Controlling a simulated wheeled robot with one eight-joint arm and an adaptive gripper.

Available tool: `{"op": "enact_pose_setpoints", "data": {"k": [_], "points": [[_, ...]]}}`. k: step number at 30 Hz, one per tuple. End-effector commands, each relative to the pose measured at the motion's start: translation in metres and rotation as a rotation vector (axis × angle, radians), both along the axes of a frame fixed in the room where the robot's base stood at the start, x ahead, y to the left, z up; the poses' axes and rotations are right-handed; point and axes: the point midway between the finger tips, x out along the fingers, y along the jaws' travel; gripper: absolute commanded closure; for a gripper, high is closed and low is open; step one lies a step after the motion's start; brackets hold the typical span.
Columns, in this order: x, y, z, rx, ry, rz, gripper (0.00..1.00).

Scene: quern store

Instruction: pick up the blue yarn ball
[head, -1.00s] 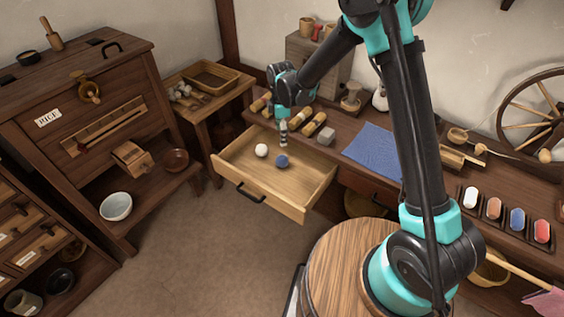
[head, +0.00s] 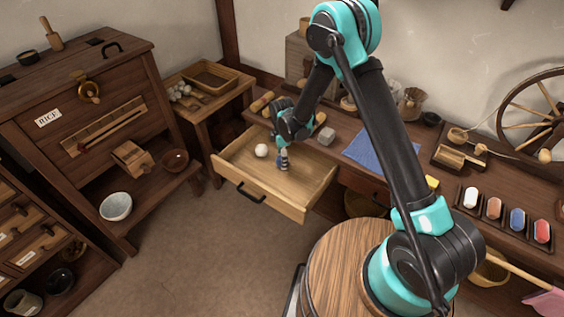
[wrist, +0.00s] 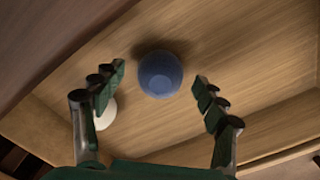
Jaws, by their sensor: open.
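The blue yarn ball (wrist: 160,74) lies on the floor of the open wooden drawer (head: 315,196). In the wrist view it sits between my two fingers, a little beyond their tips, with a gap on each side. My gripper (wrist: 160,82) is open and empty.
The drawer walls surround my gripper. A side table with a tray (head: 207,78) stands at left. The drawer's right part is bare.

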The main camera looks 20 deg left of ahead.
Motion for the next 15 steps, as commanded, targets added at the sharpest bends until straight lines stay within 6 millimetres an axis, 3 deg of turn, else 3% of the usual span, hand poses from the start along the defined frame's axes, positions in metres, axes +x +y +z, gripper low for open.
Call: {"op": "enact_pose_setpoints", "data": {"k": [4,11,15], "points": [[0.0,0.0001,-0.0112,0.0,0.0,0.0,0.28],[-0.0001,0.0,-0.0126,0.0,0.0,0.0,0.28],[-0.0001,0.0,-0.0124,0.0,0.0,0.0,0.43]]}}
